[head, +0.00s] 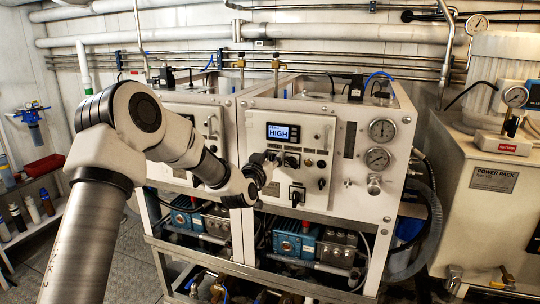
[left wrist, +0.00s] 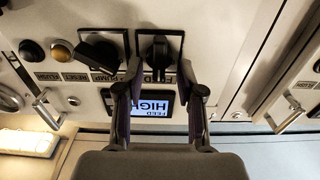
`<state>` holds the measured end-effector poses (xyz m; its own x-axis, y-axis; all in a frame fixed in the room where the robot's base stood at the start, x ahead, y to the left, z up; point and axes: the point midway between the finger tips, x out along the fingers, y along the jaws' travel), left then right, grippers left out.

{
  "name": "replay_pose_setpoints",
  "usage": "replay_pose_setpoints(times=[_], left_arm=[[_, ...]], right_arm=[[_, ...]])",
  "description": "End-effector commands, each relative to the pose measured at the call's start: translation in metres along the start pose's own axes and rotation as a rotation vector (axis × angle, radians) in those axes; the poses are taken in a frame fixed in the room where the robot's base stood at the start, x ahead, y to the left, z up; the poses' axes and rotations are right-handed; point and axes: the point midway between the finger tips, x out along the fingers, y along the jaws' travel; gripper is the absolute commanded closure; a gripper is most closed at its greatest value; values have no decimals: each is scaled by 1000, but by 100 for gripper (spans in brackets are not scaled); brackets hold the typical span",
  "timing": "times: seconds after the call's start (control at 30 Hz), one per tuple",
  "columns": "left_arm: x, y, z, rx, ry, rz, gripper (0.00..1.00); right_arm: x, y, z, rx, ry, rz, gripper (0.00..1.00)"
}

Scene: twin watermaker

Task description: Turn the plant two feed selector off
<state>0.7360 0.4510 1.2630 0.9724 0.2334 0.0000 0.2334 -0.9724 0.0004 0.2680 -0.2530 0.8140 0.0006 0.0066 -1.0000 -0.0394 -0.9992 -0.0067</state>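The feed selector (left wrist: 160,50) is a black knob on a dark plate, labelled FEED. It shows upside down in the left wrist view, with its bar roughly upright in the picture. My left gripper (left wrist: 160,76) is open, its fingertips on either side of the knob. I cannot tell whether they touch it. In the head view my left gripper (head: 263,168) is at the right-hand white panel (head: 318,135), below its display (head: 283,132), which reads HIGH. The gripper partly hides the selector there. No plant number is legible. My right gripper is not in view.
A pump selector (left wrist: 100,50) sits close beside the feed selector. Reset (left wrist: 61,52) and flush (left wrist: 30,50) buttons lie farther along. A second panel's display (head: 193,130) also reads HIGH. A lower black switch (head: 296,195) and gauges (head: 382,130) are on the right-hand unit.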

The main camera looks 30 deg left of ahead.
Motion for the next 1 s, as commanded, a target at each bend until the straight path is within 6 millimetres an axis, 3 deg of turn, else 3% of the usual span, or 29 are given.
replay_pose_setpoints(times=[0.13, 0.23, 0.67, 1.0], left_arm=[[0, 0, 0, 0, 0, 0, 66], [0, 0, 0, 0, 0, 0, 100], [0, 0, 0, -19, 4, -1, 100], [0, -3, 2, -178, 9, -1, 100]], right_arm=[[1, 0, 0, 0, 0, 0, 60], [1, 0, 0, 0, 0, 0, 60], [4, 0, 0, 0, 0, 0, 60], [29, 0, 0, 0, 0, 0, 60]])
